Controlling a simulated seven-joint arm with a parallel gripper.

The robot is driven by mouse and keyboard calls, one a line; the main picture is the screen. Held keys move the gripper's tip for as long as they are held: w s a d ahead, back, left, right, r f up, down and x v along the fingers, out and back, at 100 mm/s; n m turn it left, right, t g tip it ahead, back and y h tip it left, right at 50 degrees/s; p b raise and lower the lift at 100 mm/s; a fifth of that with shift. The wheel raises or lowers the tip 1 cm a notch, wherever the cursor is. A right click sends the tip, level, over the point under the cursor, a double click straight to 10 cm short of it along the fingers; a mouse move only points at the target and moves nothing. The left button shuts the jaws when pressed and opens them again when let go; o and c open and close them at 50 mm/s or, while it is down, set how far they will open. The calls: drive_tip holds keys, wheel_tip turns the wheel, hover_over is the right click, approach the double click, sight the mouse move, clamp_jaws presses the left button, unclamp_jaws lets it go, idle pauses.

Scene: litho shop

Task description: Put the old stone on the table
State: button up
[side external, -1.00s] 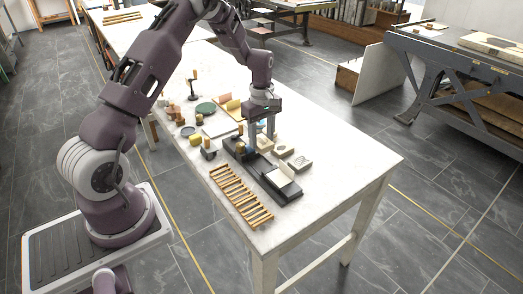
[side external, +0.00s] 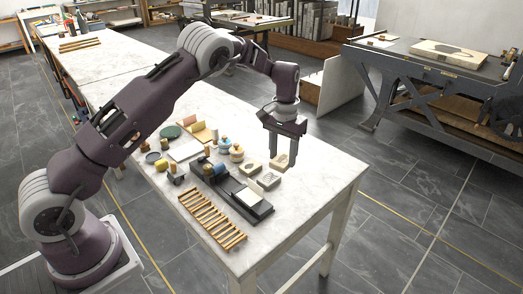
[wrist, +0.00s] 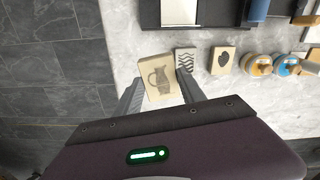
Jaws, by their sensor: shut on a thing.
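My gripper (side external: 282,155) points down over the table's right part, and its fingers (wrist: 159,92) also show in the wrist view. It is shut on a pale stone with a jug picture (wrist: 160,76), which also shows low between the fingers in the side view (side external: 281,162). I cannot tell whether this stone touches the table (side external: 318,175) or hangs just above it. A smaller grey stone with wavy lines (wrist: 186,61) and a pale stone with a dark leaf-like shape (wrist: 222,61) lie beside it on the table.
A dark press bed (side external: 228,190) holding a pale flat piece (side external: 248,197) lies near the stones. A wooden slatted rack (side external: 210,218) is at the front. Round-lidded pots (side external: 236,154) stand behind. Bare table lies to the right, ending at its edge.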

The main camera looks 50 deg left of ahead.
drive_tip(key=shift+w+d+f+m, duration=0.15)
drive_tip(key=shift+d+f+m, duration=0.25)
drive_tip(key=shift+f, duration=1.55)
drive_tip(key=shift+w+d+f+m, duration=0.1)
drive_tip(key=shift+d+f+m, duration=0.35)
drive_tip(key=shift+f, duration=1.45)
drive_tip(key=shift+w+d+f+m, duration=0.15)
drive_tip(key=shift+d+f+m, duration=0.25)
drive_tip(key=shift+f, duration=1.55)
drive_tip(key=shift+f, duration=0.15)
drive_tip(key=o, duration=1.3)
drive_tip(key=shift+o, duration=0.2)
drive_tip(key=shift+c, duration=1.3)
